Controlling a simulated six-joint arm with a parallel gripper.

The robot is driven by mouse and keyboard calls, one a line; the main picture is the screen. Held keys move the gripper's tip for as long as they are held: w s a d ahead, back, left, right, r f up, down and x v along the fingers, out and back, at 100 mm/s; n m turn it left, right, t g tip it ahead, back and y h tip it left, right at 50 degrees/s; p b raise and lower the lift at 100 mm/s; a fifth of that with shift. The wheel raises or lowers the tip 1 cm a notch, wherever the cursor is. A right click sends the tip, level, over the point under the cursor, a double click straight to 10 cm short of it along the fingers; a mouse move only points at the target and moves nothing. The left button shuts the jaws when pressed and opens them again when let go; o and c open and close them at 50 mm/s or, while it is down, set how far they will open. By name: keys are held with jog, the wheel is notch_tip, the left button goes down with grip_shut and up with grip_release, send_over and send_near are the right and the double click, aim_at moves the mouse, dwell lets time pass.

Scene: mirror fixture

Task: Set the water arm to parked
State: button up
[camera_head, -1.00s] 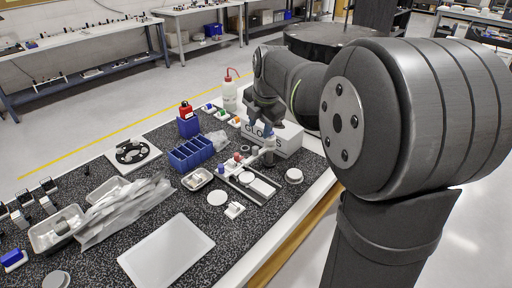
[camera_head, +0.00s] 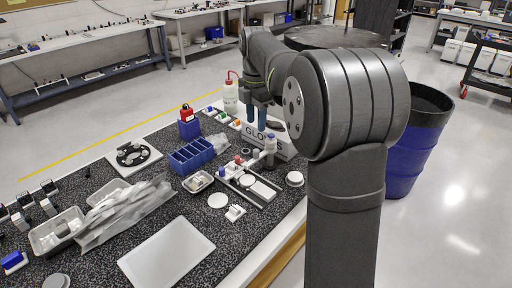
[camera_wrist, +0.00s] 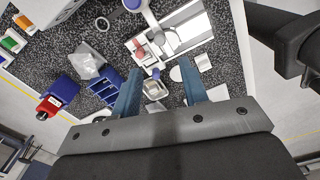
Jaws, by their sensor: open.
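The mirror fixture (camera_head: 262,190) is a light plate with a dark strip on the bench; it also shows in the wrist view (camera_wrist: 188,30). On it stand a small red-topped part (camera_head: 237,158) and a small blue-topped part (camera_head: 221,172). A pale upright post with a blue-violet top (camera_head: 270,146) stands at its far end and looks like a long pale arm (camera_wrist: 150,18) in the wrist view. I cannot tell which part is the water arm. My gripper (camera_head: 256,125) is open and empty, with blue fingers, above and beyond the fixture; its fingers (camera_wrist: 161,68) show in the wrist view.
A white GLOVES box (camera_head: 283,148) stands close behind the fixture, by my gripper. A blue divided bin (camera_head: 190,155), a metal tray (camera_head: 198,181) and a wash bottle (camera_head: 230,97) are around it. A white round lid (camera_head: 294,179) lies at the right. A white board (camera_head: 166,252) lies in front.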

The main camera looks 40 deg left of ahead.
aim_at(256, 150)
notch_tip(256, 150, down, 10)
jog(key=shift+f, duration=0.2)
grip_shut()
